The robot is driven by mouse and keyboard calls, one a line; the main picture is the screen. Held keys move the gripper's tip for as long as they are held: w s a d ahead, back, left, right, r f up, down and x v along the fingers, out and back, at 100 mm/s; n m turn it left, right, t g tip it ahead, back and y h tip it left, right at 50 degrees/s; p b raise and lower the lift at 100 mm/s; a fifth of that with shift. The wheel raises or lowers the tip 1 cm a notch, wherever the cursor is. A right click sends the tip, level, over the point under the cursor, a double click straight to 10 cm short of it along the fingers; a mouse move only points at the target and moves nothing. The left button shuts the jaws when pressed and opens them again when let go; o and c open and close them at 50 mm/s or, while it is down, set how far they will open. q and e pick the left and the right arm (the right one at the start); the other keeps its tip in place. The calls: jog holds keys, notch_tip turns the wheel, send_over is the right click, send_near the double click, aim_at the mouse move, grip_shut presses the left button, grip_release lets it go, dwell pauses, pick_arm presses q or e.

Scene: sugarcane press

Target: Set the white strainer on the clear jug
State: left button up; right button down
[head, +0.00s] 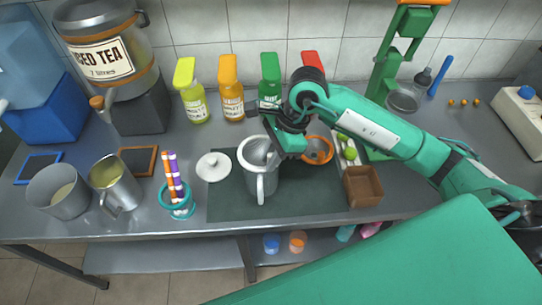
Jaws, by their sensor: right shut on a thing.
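The clear jug (258,186) stands upright on the dark mat, its handle toward the front edge. The white strainer (246,147) shows as a pale round rim and grey bowl at the jug's mouth. Whether it rests on the jug's rim or hangs just above cannot be told. My right gripper (279,143) is at the right side of the jug's mouth, shut on what looks like the strainer's edge; its fingers hide the grip. My left gripper is not in view.
A white lid (213,167) lies left of the jug, by a cup of coloured sticks (178,203). An orange-rimmed bowl (317,150) and a brown box (362,186) stand to the right. Several bottles (231,89) line the back. Two metal vessels (116,184) stand left.

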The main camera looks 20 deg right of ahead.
jog(key=shift+f, duration=0.15)
jog(key=shift+s, duration=0.1)
jog(key=c, duration=0.8)
grip_release()
jog(key=shift+o, duration=0.2)
jog(key=shift+r+p, duration=1.25)
jog(key=shift+r, duration=2.3)
